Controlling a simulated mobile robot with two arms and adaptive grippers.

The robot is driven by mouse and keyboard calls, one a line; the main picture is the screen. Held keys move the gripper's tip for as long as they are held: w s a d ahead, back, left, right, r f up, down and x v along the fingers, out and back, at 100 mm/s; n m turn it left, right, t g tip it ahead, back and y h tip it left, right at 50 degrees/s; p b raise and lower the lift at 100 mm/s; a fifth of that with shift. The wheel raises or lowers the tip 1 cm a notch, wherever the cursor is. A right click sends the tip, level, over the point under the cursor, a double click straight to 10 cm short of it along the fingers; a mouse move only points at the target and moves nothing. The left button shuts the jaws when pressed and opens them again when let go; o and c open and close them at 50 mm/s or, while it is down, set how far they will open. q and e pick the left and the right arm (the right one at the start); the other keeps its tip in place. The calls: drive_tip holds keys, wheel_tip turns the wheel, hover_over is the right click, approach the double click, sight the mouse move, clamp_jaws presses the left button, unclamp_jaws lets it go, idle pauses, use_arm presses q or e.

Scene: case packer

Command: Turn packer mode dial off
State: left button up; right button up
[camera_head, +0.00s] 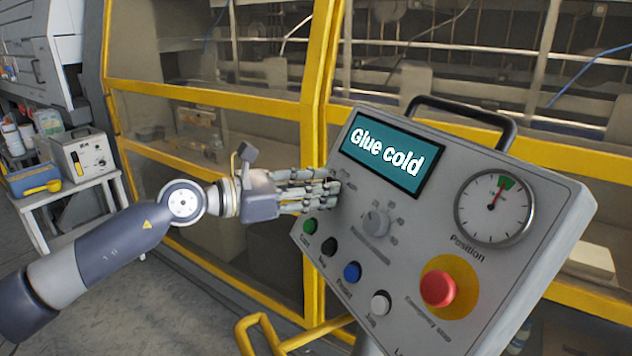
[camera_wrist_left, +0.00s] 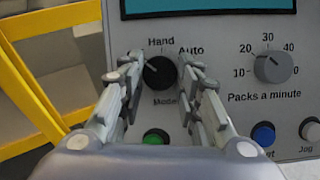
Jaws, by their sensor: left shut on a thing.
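The black mode dial (camera_wrist_left: 159,74) is on the grey control panel (camera_head: 405,245), with "Hand" printed above it and "Auto" to its upper right. A pale mark on the dial points to the upper left; any label there is hidden by a finger. My left gripper (camera_head: 333,190) reaches the panel's left side from the left and covers the dial in the head view. In the left wrist view the gripper's fingers (camera_wrist_left: 163,80) are shut on the dial, one on each side. My right gripper is not in view.
The panel also has a packs-a-minute knob (camera_head: 376,222), a green button (camera_head: 310,226), a blue button (camera_head: 352,271), a red emergency stop (camera_head: 437,288) and a screen (camera_head: 392,155) reading "Glue cold". The yellow-framed machine (camera_head: 220,98) stands close behind.

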use_arm(q)
drive_tip(key=shift+n, duration=0.3)
drive_tip(key=o, duration=1)
drive_tip(key=shift+o, duration=0.2)
drive_tip(key=v, duration=1.2)
drive_tip(key=shift+f, duration=0.1)
